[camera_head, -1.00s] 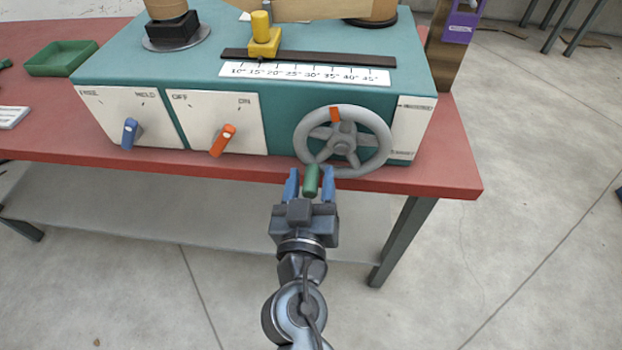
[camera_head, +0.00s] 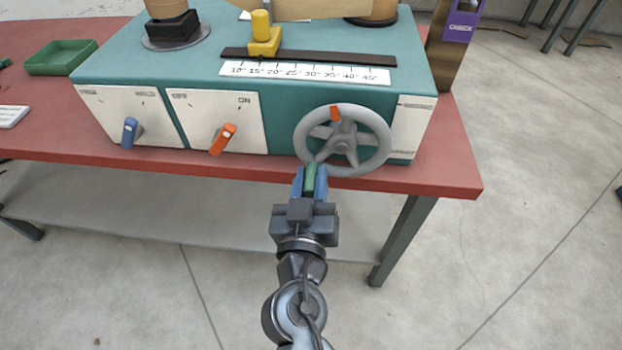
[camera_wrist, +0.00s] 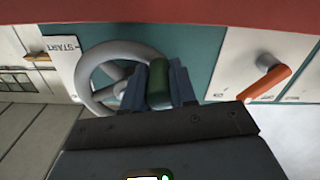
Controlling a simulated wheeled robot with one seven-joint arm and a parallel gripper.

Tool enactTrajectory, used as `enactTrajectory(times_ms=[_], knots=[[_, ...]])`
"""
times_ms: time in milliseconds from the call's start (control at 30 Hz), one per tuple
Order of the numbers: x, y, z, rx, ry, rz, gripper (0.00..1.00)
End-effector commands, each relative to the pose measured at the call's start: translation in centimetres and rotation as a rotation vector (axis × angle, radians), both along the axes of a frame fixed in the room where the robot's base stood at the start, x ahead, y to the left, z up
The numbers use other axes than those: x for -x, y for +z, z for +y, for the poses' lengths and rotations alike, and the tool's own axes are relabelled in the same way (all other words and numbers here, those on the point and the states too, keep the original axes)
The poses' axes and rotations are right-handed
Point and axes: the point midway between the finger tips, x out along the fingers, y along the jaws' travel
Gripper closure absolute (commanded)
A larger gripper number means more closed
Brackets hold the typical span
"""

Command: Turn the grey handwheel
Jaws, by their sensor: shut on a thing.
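The grey handwheel (camera_head: 376,158) is on the front of the teal machine, at its right end. A green handle (camera_head: 310,181) sits at the lower left of the rim. My gripper (camera_head: 310,182) is shut on the green handle, with one blue finger on each side. In the wrist view the wheel (camera_wrist: 88,70) shows to the left and the green handle (camera_wrist: 158,84) is between the fingers. The fingers hide part of the wheel there.
An orange switch (camera_head: 222,140) and a blue switch (camera_head: 130,132) are on white panels to the left. A yellow pointer block (camera_head: 263,42) stands by the scale (camera_head: 303,74) on top. The red table's front edge (camera_head: 420,188) runs below the wheel.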

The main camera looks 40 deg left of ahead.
Motion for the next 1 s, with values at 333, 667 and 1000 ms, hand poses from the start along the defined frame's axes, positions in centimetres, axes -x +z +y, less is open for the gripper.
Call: enactTrajectory(times_ms=[333, 667, 1000], knots=[[0.3, 0.1, 0.4, -0.088, 0.001, 0.050, 1.00], [0.8, 1.3, 1.3, -0.324, 0.003, 0.192, 1.00], [1.2, 3.6, 1.9, -0.598, 0.005, 0.362, 1.00]])
